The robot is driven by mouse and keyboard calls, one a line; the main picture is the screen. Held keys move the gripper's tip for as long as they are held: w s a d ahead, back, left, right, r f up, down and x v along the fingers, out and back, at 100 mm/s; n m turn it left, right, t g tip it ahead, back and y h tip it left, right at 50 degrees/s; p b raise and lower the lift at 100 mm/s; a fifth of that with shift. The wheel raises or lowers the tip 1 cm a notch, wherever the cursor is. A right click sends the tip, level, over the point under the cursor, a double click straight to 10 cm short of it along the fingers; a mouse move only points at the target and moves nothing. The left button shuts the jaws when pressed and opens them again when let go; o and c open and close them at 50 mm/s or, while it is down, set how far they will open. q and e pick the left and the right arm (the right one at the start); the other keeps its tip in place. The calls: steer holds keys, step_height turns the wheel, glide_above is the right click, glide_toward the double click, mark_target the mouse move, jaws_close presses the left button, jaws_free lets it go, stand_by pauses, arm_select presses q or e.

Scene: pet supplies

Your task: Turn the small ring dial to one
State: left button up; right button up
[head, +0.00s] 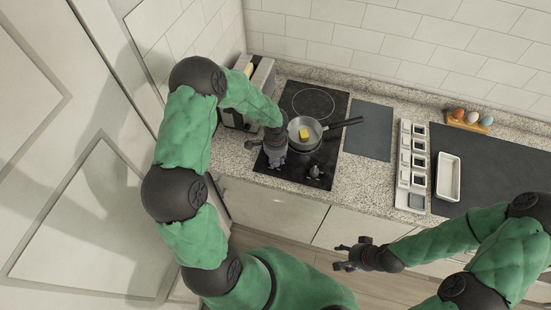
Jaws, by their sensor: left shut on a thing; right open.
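The black cooktop (334,101) is set in the stone counter, with one ring outline (313,103) showing at the back. One dial (315,172) stands uncovered near its front right corner; its setting is too small to read. My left gripper (277,162) points down at the front left of the cooktop, beside the pan. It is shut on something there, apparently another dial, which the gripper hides. Which ring each dial serves cannot be told. My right gripper (343,258) is open and empty in front of the counter, over the floor.
A grey pan (316,139) with yellow butter (304,134) sits on the cooktop, its handle pointing right. A toaster (261,78) stands at the left. A dark board (368,130), a white container rack (404,168), a white tray (449,177) and eggs in a holder (470,121) are rightward.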

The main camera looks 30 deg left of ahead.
stand_by(0.3)
arm_select(q)
steer(key=o, duration=1.1)
steer(key=shift+o, duration=0.2)
step_height(320, 180, up, 12)
stand_by(0.4)
